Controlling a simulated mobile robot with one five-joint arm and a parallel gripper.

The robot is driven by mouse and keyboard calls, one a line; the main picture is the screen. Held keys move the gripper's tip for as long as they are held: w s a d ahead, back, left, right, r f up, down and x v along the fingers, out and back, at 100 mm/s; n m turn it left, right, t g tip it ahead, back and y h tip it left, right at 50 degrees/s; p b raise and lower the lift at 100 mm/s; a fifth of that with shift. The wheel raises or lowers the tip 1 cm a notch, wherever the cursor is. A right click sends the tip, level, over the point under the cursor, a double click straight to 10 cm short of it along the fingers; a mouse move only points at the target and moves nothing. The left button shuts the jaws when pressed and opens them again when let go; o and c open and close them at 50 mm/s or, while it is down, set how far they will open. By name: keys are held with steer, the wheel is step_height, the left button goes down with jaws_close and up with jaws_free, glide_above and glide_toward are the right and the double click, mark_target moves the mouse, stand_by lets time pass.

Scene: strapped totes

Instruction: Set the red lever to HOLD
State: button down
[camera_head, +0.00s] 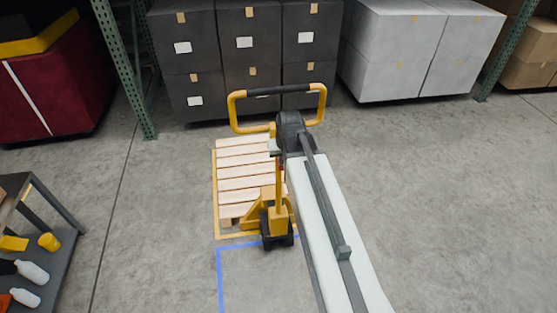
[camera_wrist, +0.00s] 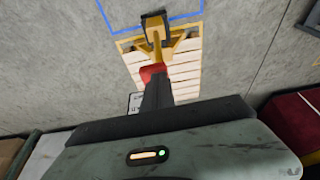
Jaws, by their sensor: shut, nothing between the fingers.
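The yellow pallet jack (camera_head: 278,215) stands at a slatted wooden pallet, its looped handle with a black grip (camera_head: 277,90) rising towards me. A small red part that looks like the red lever (camera_head: 280,168) shows on its upright, below the handle. In the wrist view the red lever (camera_wrist: 152,72) appears right at the tip of my dark fingers. My gripper (camera_wrist: 155,88) is shut and empty; I cannot tell whether it touches the lever. A white marked plate (camera_wrist: 135,102) is partly hidden behind the fingers; its words are unreadable. My arm hides part of the jack in the head view.
The pallet (camera_head: 240,180) lies inside a yellow floor outline, with a blue outline (camera_head: 219,275) in front. Dark strapped totes (camera_head: 245,45) and light ones (camera_head: 425,45) stand behind. A cart (camera_head: 55,260) with bottles is at lower left. The floor on the right is clear.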

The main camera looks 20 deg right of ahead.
steer(key=shift+f, duration=0.35)
steer(key=shift+s+d, duration=0.2)
steer(key=shift+d, duration=0.15)
steer(key=shift+w, duration=0.1)
steer(key=shift+d+r, duration=0.15)
steer(key=shift+r+p, duration=0.8)
steer(key=shift+p, duration=0.05)
